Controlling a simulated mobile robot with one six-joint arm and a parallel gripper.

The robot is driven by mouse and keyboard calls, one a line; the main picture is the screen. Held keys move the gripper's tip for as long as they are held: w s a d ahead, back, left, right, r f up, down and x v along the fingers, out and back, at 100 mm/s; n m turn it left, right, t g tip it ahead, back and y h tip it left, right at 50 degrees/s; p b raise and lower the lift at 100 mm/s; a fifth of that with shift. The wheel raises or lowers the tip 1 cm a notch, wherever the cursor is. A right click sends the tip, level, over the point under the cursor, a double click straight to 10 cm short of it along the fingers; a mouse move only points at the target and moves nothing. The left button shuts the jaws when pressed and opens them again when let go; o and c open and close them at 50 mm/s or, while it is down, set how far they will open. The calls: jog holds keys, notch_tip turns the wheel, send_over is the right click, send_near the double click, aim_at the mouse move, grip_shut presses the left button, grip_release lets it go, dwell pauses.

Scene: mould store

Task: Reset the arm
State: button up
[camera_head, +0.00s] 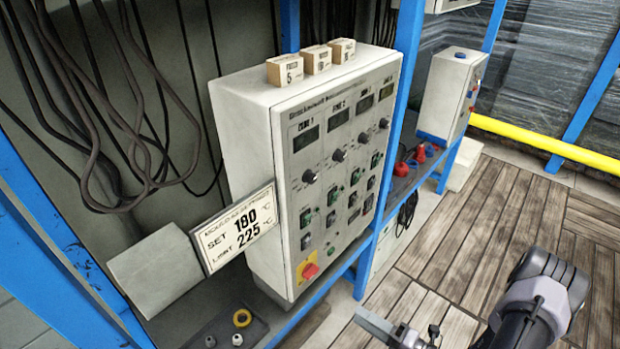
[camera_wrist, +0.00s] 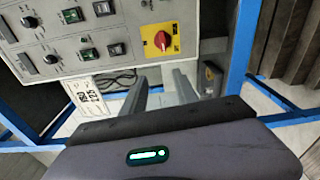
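My gripper (camera_head: 392,330) is at the bottom edge of the head view, low and in front of the grey control cabinet (camera_head: 232,135), partly cut off by the frame. My dark arm (camera_head: 535,305) reaches in from the lower right. In the wrist view, the two grey fingers of my gripper (camera_wrist: 160,88) stand apart with nothing between them, so it is open and empty. The gripper looks clear of the panel.
Three small labelled blocks (camera_head: 316,60) stand on the cabinet. A sign reading 180 and 225 (camera_head: 238,228) is at its left. Blue posts (camera_head: 392,125) frame the bench. Red items (camera_head: 402,168) lie on the shelf at right. Wooden floor (camera_head: 500,225) is open at right.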

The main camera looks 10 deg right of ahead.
jog(key=s+a+r+n+g, duration=0.1)
jog(key=a+r+n+g, duration=0.5)
jog(key=r+n, duration=0.4)
jog(key=s+a+r+n+g, duration=0.1)
jog(key=a+r+n+g, duration=0.3)
jog(key=r+n+g, duration=0.6)
jog(key=s+a+r+n+t+h, duration=0.1)
jog(key=s+r+n+t+h, duration=0.3)
jog(key=n, duration=0.6)
jog(key=s+a+r+n+t+h, duration=0.1)
jog(key=s+r+n+t+h, duration=0.3)
jog(key=r+n, duration=0.5)
jog(key=shift+a+n+h, duration=0.3)
jog(key=shift+n+h, duration=0.4)
jog(key=shift+n, duration=0.2)
